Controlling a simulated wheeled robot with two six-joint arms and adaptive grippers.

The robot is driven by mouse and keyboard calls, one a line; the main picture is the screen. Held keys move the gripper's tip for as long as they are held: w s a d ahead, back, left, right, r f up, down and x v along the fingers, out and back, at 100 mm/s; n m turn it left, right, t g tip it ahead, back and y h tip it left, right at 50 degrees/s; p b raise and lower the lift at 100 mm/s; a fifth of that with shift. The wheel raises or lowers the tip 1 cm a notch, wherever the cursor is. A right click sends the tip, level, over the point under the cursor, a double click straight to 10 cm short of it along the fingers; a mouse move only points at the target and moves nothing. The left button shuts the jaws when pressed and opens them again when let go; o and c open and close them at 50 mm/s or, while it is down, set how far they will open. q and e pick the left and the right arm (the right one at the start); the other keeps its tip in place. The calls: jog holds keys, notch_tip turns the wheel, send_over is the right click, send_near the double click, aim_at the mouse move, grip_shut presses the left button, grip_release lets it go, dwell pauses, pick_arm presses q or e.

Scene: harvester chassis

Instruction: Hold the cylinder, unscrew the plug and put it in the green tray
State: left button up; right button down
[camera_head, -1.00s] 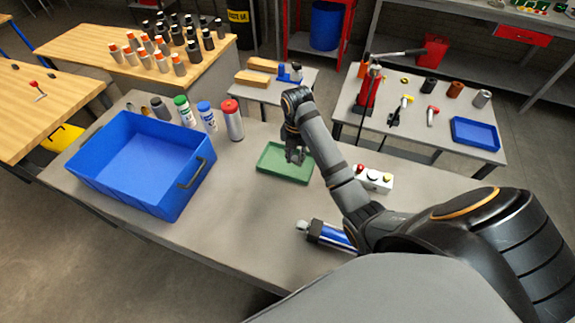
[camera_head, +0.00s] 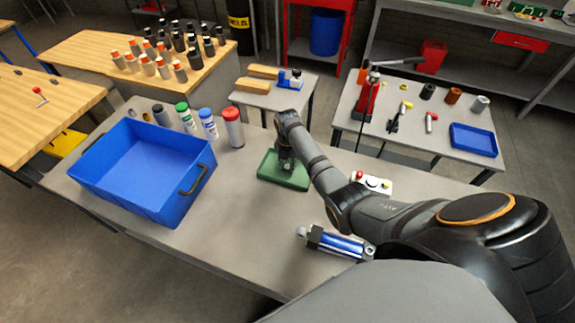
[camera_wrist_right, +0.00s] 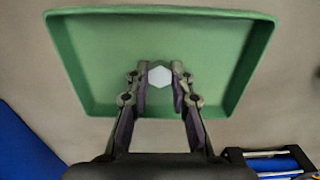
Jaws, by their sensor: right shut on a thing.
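The green tray (camera_head: 268,177) lies on the grey table, and it fills most of the right wrist view (camera_wrist_right: 90,50). My right gripper (camera_head: 286,168) is low over the tray. In the right wrist view the gripper (camera_wrist_right: 160,78) is shut on the plug (camera_wrist_right: 159,75), a pale hexagonal piece held between its fingertips inside the tray's outline. I cannot tell whether the plug touches the tray floor. The blue cylinder (camera_head: 338,244) with dark end blocks lies on the table nearer to me, apart from the tray. My left gripper is not in view.
A large blue bin (camera_head: 150,165) stands at the left of the table, with several bottles (camera_head: 207,122) behind it. A white button box (camera_head: 372,183) sits right of the tray. The table between bin and cylinder is clear.

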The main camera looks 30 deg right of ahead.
aim_at(287, 167)
jog(key=shift+f, duration=0.1)
jog(key=c, duration=1.2)
grip_release()
jog(key=shift+o, duration=0.2)
notch_tip(287, 167, up, 12)
jog(key=b, duration=0.1)
